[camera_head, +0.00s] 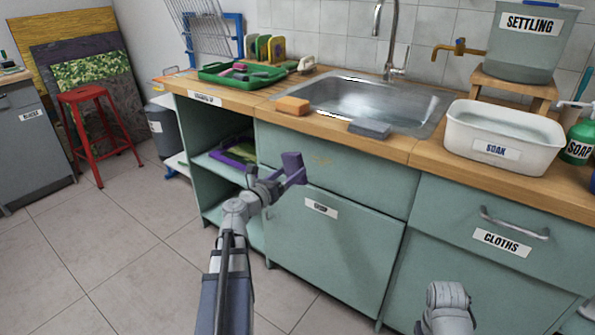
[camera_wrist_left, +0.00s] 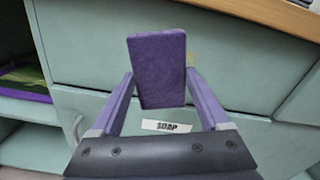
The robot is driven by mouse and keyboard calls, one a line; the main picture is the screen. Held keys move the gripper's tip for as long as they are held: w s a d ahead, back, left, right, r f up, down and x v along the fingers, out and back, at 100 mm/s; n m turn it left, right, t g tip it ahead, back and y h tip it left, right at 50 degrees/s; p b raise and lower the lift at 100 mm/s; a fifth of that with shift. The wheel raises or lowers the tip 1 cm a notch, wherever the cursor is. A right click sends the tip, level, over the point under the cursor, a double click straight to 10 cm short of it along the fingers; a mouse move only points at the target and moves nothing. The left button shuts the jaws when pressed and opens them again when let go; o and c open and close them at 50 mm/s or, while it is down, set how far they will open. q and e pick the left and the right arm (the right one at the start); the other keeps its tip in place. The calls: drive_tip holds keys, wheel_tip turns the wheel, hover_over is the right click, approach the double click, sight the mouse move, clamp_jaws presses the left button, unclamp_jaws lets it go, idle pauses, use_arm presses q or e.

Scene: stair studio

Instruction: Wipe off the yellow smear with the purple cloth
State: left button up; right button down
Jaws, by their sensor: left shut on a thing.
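The purple cloth (camera_head: 294,166) is a small flat pad held in my left gripper (camera_head: 283,178), in front of the green cabinet. In the left wrist view the cloth (camera_wrist_left: 158,68) stands upright between the two purple fingers of the gripper (camera_wrist_left: 160,95), which are shut on it. A faint yellow smear (camera_head: 320,160) is on the green drawer front below the sink, just right of the cloth and apart from it in the picture. In the left wrist view a faint yellowish patch (camera_wrist_left: 191,60) shows beside the cloth's right edge, partly hidden by it. My right gripper is out of view.
The wooden counter edge (camera_head: 345,143) overhangs the drawer front. An orange sponge (camera_head: 293,105) and a grey block (camera_head: 369,129) lie by the sink (camera_head: 375,100). A white SOAK tub (camera_head: 503,137) stands right. Open shelves (camera_head: 222,170) are left; the cloths drawer handle (camera_head: 514,224) sticks out.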

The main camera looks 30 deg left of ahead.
sight(332, 162)
use_arm(q)
drive_tip(key=shift+w+d, duration=0.15)
drive_tip(key=shift+w, duration=1.45)
drive_tip(key=shift+w+d, duration=0.1)
drive_tip(key=shift+w, duration=1.5)
drive_tip(key=shift+w+d, duration=0.1)
drive_tip(key=shift+w, duration=0.85)
drive_tip(key=shift+s+d, duration=0.15)
drive_tip(key=shift+d, duration=0.6)
drive_tip(key=shift+s+d, duration=0.1)
drive_tip(key=shift+d, duration=1)
drive_tip(key=shift+d, duration=1.85)
drive_tip(key=shift+a, duration=0.1)
